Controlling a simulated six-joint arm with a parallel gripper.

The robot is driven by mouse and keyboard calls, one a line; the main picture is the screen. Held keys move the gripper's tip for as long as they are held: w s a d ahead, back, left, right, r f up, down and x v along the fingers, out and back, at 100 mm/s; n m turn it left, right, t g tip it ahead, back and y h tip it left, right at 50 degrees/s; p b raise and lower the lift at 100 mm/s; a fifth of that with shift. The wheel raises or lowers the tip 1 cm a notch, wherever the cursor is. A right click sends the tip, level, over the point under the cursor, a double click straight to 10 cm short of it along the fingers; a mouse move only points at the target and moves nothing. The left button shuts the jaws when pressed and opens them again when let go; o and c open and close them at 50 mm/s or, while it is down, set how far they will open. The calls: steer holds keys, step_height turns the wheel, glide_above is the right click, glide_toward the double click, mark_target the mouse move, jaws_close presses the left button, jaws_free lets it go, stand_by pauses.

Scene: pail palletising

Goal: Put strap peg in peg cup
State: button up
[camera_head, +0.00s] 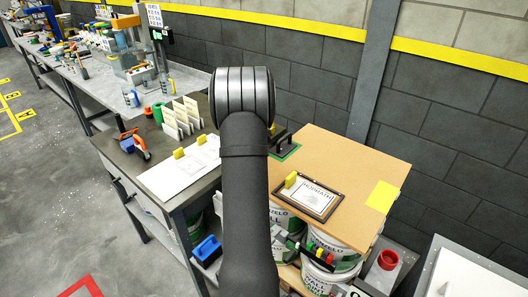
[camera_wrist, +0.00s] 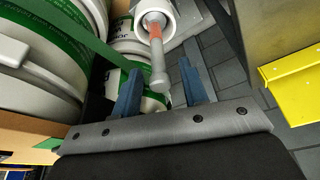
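In the wrist view, a grey peg (camera_wrist: 157,70) with a rounded near end and an orange-red part runs up into the mouth of a white round cup (camera_wrist: 170,12). I cannot tell how deep it sits. My gripper (camera_wrist: 165,82) has two blue fingers, spread apart, one on each side of the peg's grey end. Gaps show between the peg and both fingers. In the head view my arm hides the gripper, and I cannot make out this peg.
White pails with green labels (camera_wrist: 40,60) crowd the wrist view's left. A yellow piece (camera_wrist: 296,88) juts in on the right. In the head view, a brown board (camera_head: 340,165) with a framed sheet (camera_head: 313,197) lies above pails (camera_head: 325,272).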

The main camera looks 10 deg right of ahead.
steer(key=v, duration=1.2)
steer(key=shift+r, duration=0.15)
steer(key=x, duration=1.2)
steer(key=shift+r, duration=2)
